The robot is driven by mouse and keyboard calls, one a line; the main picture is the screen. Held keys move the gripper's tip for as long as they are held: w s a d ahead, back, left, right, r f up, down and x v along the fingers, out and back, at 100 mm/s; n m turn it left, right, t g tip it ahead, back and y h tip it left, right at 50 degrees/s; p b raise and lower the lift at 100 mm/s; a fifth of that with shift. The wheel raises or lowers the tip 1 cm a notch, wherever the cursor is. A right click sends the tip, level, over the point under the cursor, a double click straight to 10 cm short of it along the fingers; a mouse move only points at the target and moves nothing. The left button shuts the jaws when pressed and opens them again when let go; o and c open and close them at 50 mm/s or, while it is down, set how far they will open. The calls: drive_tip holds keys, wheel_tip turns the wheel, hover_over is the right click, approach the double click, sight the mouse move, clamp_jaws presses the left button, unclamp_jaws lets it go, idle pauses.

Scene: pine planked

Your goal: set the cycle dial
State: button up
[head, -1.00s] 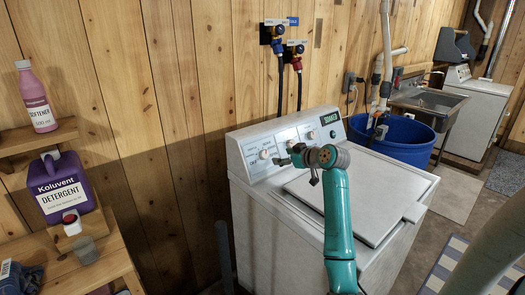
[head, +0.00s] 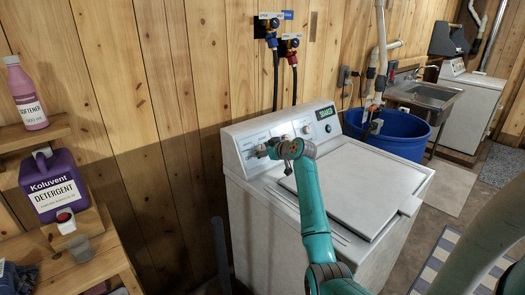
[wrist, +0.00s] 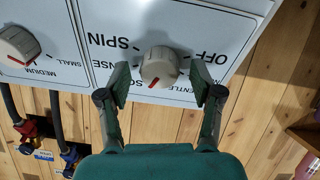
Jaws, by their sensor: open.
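The cycle dial (wrist: 160,67) is a pale round knob with a red pointer mark, on the washer's white panel. The wrist view shows it from above, with SPIN and OFF on its far side and partly covered words beside it. The red mark points toward the bottom of that view, near the letters "SO". My gripper (wrist: 162,86) is open, one finger on each side of the dial, with visible gaps in this view. In the head view my gripper (head: 266,150) is at the left end of the washer's panel and covers much of the dial.
A load-size dial (wrist: 18,44) sits beside the cycle dial. The washer (head: 262,225) has a closed lid (head: 350,185). Hoses and taps (head: 291,44) are on the wall behind. A blue tub (head: 395,135) stands right; a shelf with a detergent jug (head: 52,185) is at left.

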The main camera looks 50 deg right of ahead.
drive_tip(key=c, duration=1.1)
drive_tip(key=shift+c, duration=0.2)
drive_tip(key=shift+m, duration=0.4)
drive_tip(key=m, duration=0.3)
drive_tip(key=shift+m, duration=0.4)
drive_tip(key=shift+m+g, duration=0.4)
drive_tip(key=shift+m, duration=1.9)
